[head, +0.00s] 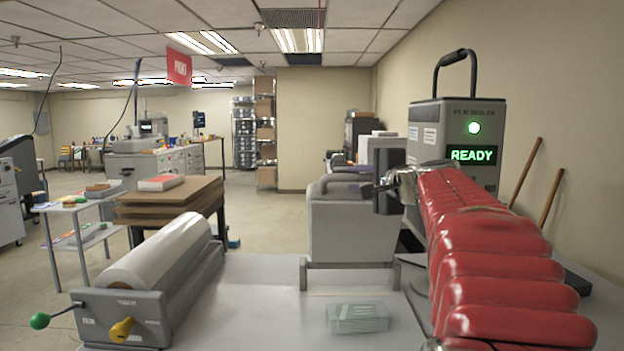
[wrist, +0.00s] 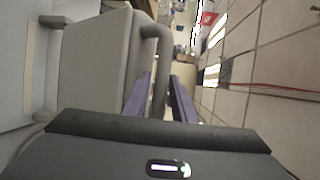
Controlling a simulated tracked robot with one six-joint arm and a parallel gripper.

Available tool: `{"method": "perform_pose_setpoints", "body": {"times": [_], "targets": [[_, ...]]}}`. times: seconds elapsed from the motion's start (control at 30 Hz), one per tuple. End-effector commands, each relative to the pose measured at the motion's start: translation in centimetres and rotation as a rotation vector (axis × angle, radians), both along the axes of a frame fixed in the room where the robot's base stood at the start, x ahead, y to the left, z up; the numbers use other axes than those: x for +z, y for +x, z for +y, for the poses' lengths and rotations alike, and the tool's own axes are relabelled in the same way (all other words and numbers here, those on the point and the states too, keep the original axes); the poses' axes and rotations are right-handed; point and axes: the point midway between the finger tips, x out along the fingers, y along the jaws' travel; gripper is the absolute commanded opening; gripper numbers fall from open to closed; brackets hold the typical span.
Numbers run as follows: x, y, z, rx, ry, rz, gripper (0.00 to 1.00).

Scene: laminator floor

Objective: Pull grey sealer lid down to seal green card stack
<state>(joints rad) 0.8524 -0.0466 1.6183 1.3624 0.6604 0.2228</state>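The grey sealer lid (head: 345,225) stands raised, upright at the back of the worktop in the head view. The green card stack (head: 357,317) lies flat on the worktop in front of it, pale and glassy. My gripper (head: 388,182) is at the lid's upper right edge. In the wrist view the lid (wrist: 95,70) fills the left, with its grey bar handle (wrist: 158,45) curving out. My gripper's two purple fingers (wrist: 160,76) are apart, one on each side of the handle, with gaps visible. Where the fingertips meet the handle is partly hidden in the head view.
A film roll machine (head: 150,275) with green and yellow knobs stands left on the worktop (head: 255,300). A tall grey unit (head: 455,150) with a green READY display stands behind my red arm. The worktop around the card stack is clear.

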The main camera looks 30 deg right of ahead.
Motion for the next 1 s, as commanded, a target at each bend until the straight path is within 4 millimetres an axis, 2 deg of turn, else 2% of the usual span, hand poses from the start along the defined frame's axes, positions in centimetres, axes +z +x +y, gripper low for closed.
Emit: {"method": "perform_pose_setpoints", "body": {"times": [0.3, 0.63, 1.0], "targets": [[-0.01, 0.22, -0.07, 0.000, 0.000, 0.000, 0.24], [-0.06, 0.19, -0.09, -0.001, 0.000, 0.000, 0.01], [-0.13, 0.17, -0.13, -0.001, 0.001, 0.002, 0.00]]}}
